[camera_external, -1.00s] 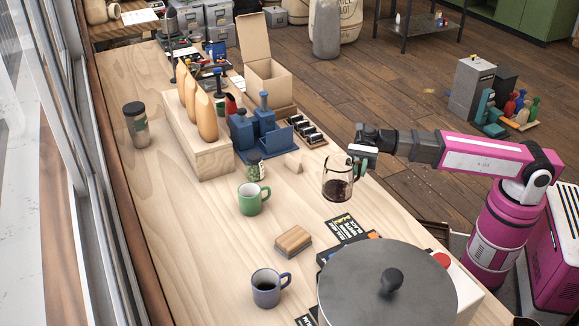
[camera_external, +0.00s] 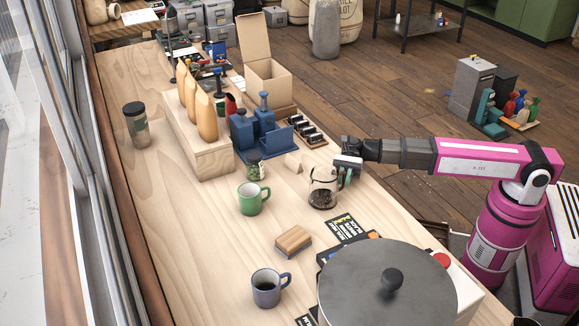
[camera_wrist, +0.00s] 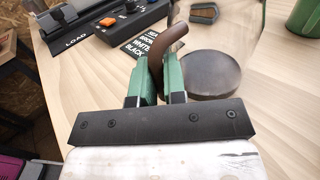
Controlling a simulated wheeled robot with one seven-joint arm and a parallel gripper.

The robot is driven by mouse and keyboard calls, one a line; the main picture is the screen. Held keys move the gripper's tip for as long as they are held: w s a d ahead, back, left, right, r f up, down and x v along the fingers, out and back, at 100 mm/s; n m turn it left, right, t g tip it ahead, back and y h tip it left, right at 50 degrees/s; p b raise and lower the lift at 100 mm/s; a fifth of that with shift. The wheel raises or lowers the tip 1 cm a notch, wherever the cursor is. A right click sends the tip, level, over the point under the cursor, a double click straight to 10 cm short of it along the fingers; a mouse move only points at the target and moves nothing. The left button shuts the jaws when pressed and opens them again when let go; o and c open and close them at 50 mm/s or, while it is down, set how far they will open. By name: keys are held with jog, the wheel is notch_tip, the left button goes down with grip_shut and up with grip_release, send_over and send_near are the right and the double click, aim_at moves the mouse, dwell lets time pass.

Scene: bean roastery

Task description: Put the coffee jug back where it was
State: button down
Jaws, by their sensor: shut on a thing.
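The coffee jug (camera_external: 323,194) is a clear glass jug with dark coffee low inside. In the external view it is at the table's right side, right of the green mug, and looks upright at or very near the tabletop; I cannot tell if it touches. My gripper (camera_external: 346,174) is at its right side, shut on its handle. In the wrist view the green fingers (camera_wrist: 160,84) pinch the brown handle (camera_wrist: 167,46), and the jug's round dark coffee (camera_wrist: 203,74) shows just right of them.
A green mug (camera_external: 252,199) stands left of the jug. A wooden-topped block (camera_external: 294,241), a blue-grey mug (camera_external: 267,288) and a machine with a large round grey lid (camera_external: 385,290) are nearer the camera. A small jar (camera_external: 255,167) and blue stand (camera_external: 262,135) are behind. Bare wood lies around the jug.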

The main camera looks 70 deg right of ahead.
jog(key=shift+f, duration=0.15)
jog(key=c, duration=1.2)
grip_release()
jog(key=shift+d, duration=0.15)
jog(key=d, duration=1.1)
jog(key=shift+w+d, duration=0.25)
jog(key=shift+d, duration=0.1)
